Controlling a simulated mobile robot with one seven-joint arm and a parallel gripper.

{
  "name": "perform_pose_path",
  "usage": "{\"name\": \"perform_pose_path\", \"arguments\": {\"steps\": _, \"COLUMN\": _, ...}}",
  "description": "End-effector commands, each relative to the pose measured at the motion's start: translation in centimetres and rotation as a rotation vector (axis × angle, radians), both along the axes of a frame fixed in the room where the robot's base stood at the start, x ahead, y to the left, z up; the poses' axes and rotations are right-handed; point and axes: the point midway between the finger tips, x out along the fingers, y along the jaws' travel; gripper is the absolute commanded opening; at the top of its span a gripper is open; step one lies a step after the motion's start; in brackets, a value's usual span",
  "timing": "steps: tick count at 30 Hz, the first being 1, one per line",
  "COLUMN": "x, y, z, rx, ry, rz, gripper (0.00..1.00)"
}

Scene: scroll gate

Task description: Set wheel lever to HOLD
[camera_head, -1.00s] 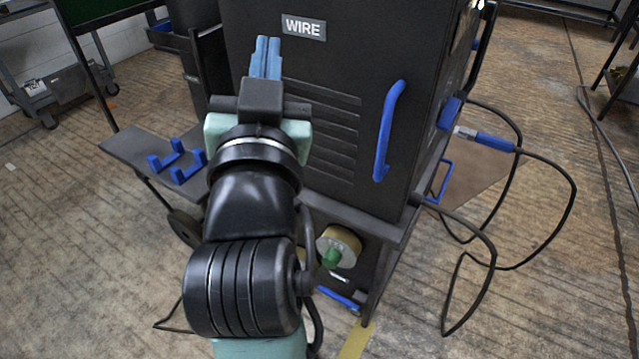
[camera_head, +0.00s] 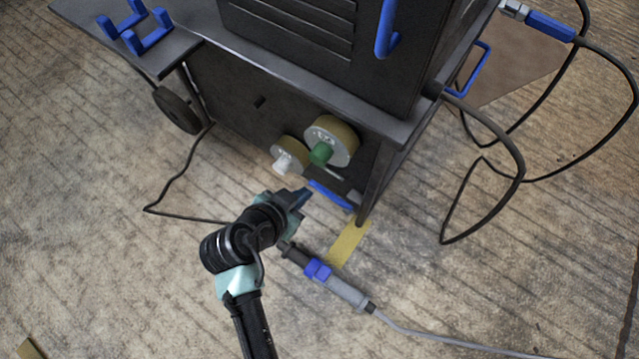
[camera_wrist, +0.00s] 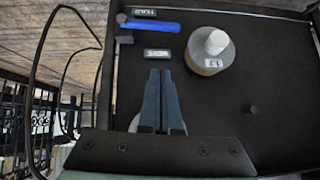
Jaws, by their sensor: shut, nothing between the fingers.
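A blue lever (camera_head: 330,196) sits low on the front of the black cart, below two spools. In the wrist view the lever (camera_wrist: 152,26) lies roughly level, with a small label (camera_wrist: 145,12) on its far side and another label (camera_wrist: 157,54) on its near side. The label text is too small to read surely. My gripper (camera_head: 304,196) is shut and empty, just left of the lever in the head view. In the wrist view the blue fingertips (camera_wrist: 159,72) point toward the near label, apart from the lever in the picture. Whether anything touches cannot be told.
A green-knobbed spool (camera_head: 340,137) and a white-knobbed spool (camera_head: 291,153) stick out above the lever. A cart leg (camera_head: 374,185) stands to its right. A grey torch-like tool (camera_head: 335,284) with a cable lies on the floor. Floor to the left is mostly clear.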

Motion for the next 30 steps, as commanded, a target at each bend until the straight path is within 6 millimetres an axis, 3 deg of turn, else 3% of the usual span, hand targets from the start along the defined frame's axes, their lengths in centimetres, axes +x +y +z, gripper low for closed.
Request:
{"name": "perform_pose_path", "arguments": {"steps": 5, "x": 0.9, "y": -0.5, "z": -1.2, "rx": 0.000, "ry": -0.002, "rz": 0.000, "gripper": 0.00}}
{"name": "perform_pose_path", "arguments": {"steps": 18, "x": 6.2, "y": -3.8, "z": -7.7, "rx": 0.000, "ry": -0.004, "rz": -0.001, "gripper": 0.00}}
{"name": "perform_pose_path", "arguments": {"steps": 24, "x": 6.3, "y": -3.6, "z": -10.1, "rx": 0.000, "ry": -0.001, "rz": 0.002, "gripper": 0.00}}
{"name": "perform_pose_path", "arguments": {"steps": 30, "x": 6.3, "y": -3.5, "z": -10.9, "rx": 0.000, "ry": -0.002, "rz": 0.001, "gripper": 0.00}}
